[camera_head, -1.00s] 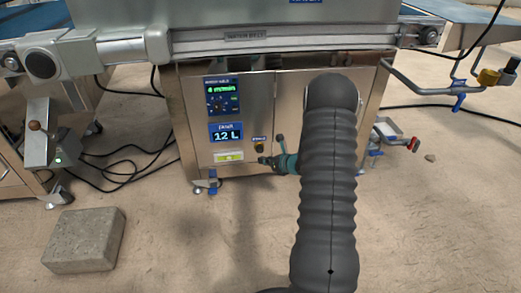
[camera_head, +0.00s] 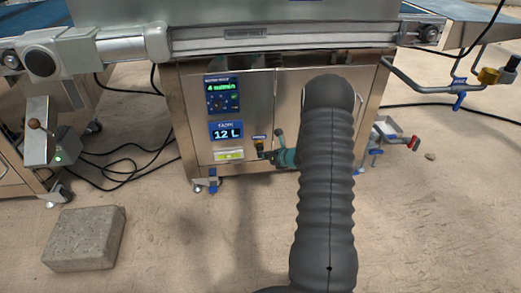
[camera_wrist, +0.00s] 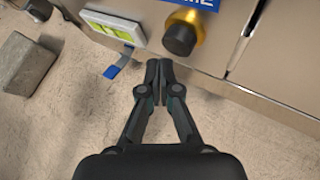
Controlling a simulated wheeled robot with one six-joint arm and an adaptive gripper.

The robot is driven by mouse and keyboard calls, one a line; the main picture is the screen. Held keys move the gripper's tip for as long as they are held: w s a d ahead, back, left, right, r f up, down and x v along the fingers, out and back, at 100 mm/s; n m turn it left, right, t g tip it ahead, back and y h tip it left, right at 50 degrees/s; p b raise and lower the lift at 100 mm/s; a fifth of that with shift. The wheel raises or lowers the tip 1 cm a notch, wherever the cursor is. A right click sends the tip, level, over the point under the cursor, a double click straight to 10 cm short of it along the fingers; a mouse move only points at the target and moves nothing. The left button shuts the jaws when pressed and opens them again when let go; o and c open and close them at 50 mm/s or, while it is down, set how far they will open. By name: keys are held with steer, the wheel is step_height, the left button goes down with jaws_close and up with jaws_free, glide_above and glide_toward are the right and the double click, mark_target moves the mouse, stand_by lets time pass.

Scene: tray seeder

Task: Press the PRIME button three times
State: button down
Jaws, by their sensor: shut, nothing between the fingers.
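The PRIME button (camera_wrist: 179,40) is a dark round knob in a yellow collar, below a blue label of which the wrist view shows only the last letters. In the head view the button (camera_head: 259,145) is small on the steel cabinet front. My gripper (camera_wrist: 160,66) is shut and empty, with its fingertips below and slightly left of the button in the wrist view. In the head view my gripper (camera_head: 262,155) is close beneath the button and partly hides its lower edge. I cannot tell whether they touch, but the wrist view shows them apart.
A tank display (camera_head: 227,132) reads 12 L, above a green level gauge (camera_head: 229,155). A speed panel (camera_head: 222,94) sits higher. The belt rail (camera_head: 280,43) runs above the cabinet. A concrete block (camera_head: 85,239) lies on the floor at left.

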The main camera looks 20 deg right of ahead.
steer(key=shift+w, duration=0.25)
stand_by(0.7)
steer(key=shift+w+d, duration=0.1)
steer(key=shift+w, duration=0.1)
steer(key=shift+w+d, duration=0.2)
steer(key=shift+w, duration=0.4)
stand_by(0.9)
steer(key=shift+s+b, duration=0.1)
steer(key=shift+b, duration=0.2)
steer(key=shift+s+a+b, duration=0.3)
steer(key=shift+s, duration=0.6)
steer(key=s, duration=0.2)
steer(key=s+a+b, duration=0.1)
steer(key=s, duration=0.2)
steer(key=shift+a, duration=0.2)
steer(key=shift+w, duration=0.1)
stand_by(0.7)
